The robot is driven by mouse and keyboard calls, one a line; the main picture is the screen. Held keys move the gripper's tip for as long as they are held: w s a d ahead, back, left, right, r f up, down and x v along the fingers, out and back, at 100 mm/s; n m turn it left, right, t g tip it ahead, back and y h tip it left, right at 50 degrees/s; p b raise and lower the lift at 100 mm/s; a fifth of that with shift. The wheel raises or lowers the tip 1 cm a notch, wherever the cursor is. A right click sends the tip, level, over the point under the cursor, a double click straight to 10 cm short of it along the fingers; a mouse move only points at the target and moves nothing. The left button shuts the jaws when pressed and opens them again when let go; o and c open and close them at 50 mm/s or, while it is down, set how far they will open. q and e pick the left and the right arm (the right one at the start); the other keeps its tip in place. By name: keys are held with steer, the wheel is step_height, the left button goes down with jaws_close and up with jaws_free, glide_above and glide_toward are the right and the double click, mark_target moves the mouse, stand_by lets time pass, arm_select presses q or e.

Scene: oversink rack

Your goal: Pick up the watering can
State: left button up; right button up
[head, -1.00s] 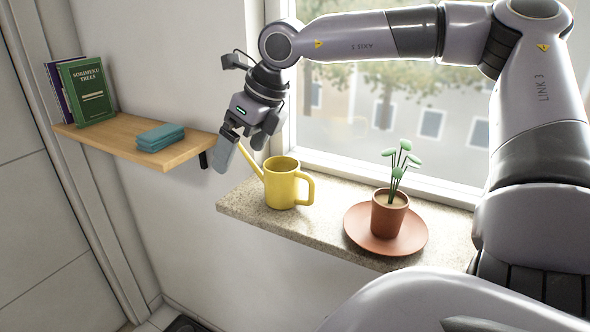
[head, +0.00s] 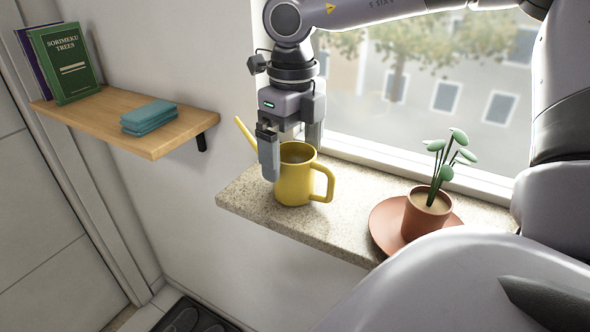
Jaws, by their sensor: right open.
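The yellow watering can (head: 294,182) stands upright on the stone windowsill (head: 330,225). Its spout points up and left, and its handle is on the right. My right gripper (head: 292,160) points down over the can and is open. One finger is in front of the can's near left side and hides part of it. The other finger is behind, near the can's far right side. I cannot tell whether either finger touches the can. My left gripper is not in view.
A potted plant (head: 425,212) stands on a terracotta saucer (head: 385,222) right of the can. A wooden shelf (head: 90,125) on the left holds folded teal cloths (head: 149,117) and upright books (head: 68,65). The window is behind the sill.

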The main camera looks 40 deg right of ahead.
step_height(320, 180, down, 5)
steer(key=shift+d+r, duration=0.15)
steer(key=shift+r, duration=0.05)
steer(key=shift+w+r, duration=0.1)
steer(key=c, duration=1.2)
steer(key=shift+c, duration=0.2)
step_height(320, 180, up, 20)
steer(key=p, duration=0.1)
